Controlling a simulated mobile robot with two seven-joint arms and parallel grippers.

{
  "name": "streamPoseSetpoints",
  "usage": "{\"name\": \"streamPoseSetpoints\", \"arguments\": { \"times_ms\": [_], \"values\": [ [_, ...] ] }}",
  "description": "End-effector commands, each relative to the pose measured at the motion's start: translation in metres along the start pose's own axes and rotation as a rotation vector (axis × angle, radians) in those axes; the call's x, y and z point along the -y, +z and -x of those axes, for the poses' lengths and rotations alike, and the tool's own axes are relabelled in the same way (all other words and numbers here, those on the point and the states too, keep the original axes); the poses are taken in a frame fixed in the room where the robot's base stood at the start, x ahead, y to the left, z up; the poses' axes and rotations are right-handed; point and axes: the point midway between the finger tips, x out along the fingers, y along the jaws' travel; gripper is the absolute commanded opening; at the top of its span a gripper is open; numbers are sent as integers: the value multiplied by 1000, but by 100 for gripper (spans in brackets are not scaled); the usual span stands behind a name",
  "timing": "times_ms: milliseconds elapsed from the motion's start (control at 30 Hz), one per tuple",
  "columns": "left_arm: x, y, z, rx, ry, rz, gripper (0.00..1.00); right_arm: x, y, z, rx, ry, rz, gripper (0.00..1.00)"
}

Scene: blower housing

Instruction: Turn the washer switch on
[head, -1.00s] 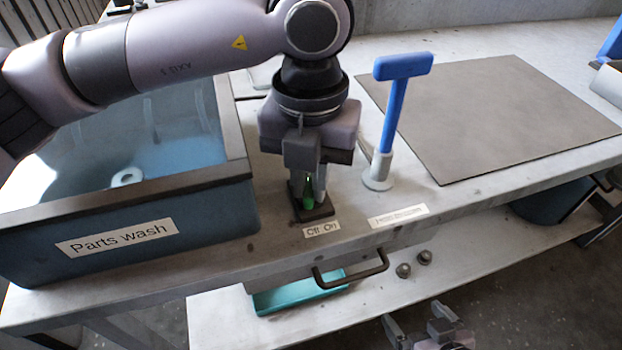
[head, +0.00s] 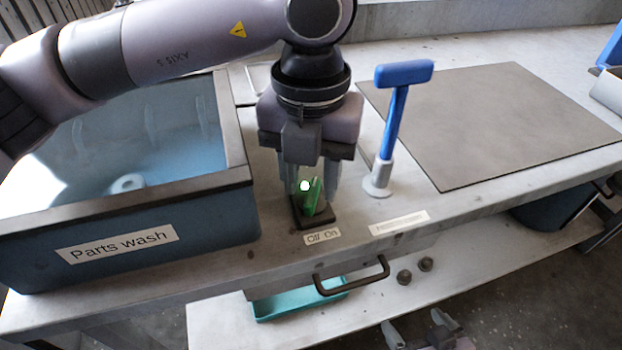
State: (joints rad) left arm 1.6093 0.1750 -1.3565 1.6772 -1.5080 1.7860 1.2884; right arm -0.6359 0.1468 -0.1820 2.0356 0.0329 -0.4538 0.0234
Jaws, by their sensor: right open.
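The washer switch is a green rocker or lever (head: 312,198) on a dark base (head: 316,221), on the bench right of the wash tub. The lever leans to the right, towards the "On" side of the "Off On" label (head: 322,236). A bright white-green spot (head: 304,186) glows beside it. My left gripper (head: 312,190) points down over the switch, its fingers apart on either side of the lever, with a gap showing. My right gripper (head: 418,328) is open and empty at the bottom edge, well away from the switch.
The blue parts wash tub (head: 200,222) stands close on the left. A blue-handled tool (head: 396,115) stands upright in a light holder (head: 379,180) just right of my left gripper. A grey mat (head: 490,120) lies bare at right. A drawer handle (head: 352,276) juts out below.

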Motion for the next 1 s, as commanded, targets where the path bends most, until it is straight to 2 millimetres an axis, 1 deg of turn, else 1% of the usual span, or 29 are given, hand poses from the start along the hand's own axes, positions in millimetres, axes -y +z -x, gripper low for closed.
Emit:
{"name": "streamPoseSetpoints", "arguments": {
  "times_ms": [33,200,367,500,1000],
  "values": [
    [0,1,10,5,-1,0,39,0,0,0,0,0,0,100],
    [0,0,38,4,0,0,39,0,0,0,0,1,0,100],
    [0,0,54,3,-1,-1,39,0,0,1,0,1,1,100],
    [0,0,57,2,0,-2,39,0,0,1,0,1,1,100],
    [0,0,56,2,0,-2,39,-2,1,1,2,1,8,100]
  ]
}}
